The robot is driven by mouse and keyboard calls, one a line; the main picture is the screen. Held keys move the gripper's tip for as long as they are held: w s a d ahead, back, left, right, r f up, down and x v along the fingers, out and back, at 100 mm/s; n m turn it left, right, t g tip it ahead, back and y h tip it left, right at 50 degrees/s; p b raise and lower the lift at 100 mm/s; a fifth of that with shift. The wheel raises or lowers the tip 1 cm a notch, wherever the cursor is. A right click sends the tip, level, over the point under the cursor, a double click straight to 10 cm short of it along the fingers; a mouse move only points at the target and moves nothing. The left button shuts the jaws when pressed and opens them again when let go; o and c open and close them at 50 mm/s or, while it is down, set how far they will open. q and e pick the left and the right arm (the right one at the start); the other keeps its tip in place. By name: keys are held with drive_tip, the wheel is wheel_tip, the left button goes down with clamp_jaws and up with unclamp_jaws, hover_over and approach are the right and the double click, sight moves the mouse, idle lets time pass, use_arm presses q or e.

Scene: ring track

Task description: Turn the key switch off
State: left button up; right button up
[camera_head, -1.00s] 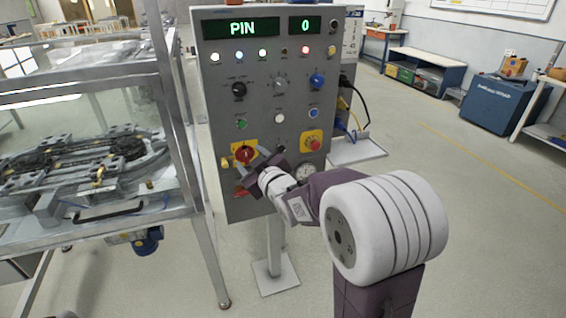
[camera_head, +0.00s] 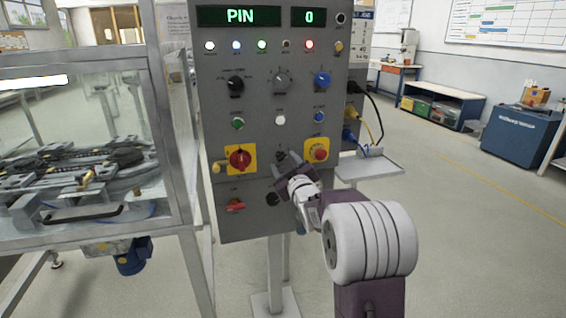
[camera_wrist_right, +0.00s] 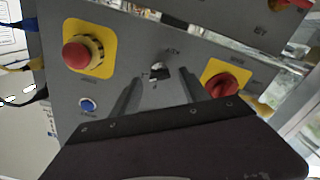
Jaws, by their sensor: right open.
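The grey control panel (camera_head: 220,110) stands upright ahead of me. A small switch that looks like the key switch (camera_wrist_right: 160,72) has a pale round face with a dark part at its centre. It is between the yellow-backed red rotary switch (camera_head: 240,159) and the red emergency button (camera_head: 318,154). In the head view it is small and partly hidden by my gripper. My right gripper (camera_head: 281,167) is open in front of it. In the right wrist view my two fingers (camera_wrist_right: 160,88) are apart, one on each side below the switch, with nothing held. Contact cannot be told.
A red lever (camera_head: 235,206) and a black knob (camera_head: 272,199) sit low on the panel. A blue button (camera_wrist_right: 87,104) is near my fingers in the wrist view. A glass-sided machine (camera_head: 90,130) stands left; a small shelf with cables (camera_head: 370,166) juts out right.

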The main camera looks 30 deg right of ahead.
sight(281, 157)
drive_tip(key=shift+x, duration=1.2)
clamp_jaws()
drive_tip(key=shift+f, duration=0.1)
drive_tip(key=n+b, duration=0.2)
drive_tip(key=shift+f+n+b, duration=0.15)
drive_tip(key=shift+n+b, duration=0.15)
drive_tip(key=shift+b, duration=0.1)
drive_tip(key=n+b, duration=0.3)
drive_tip(key=shift+n, duration=0.3)
drive_tip(key=n+b, duration=0.3)
drive_tip(key=shift+n+b, duration=0.8)
drive_tip(key=shift+n, duration=0.5)
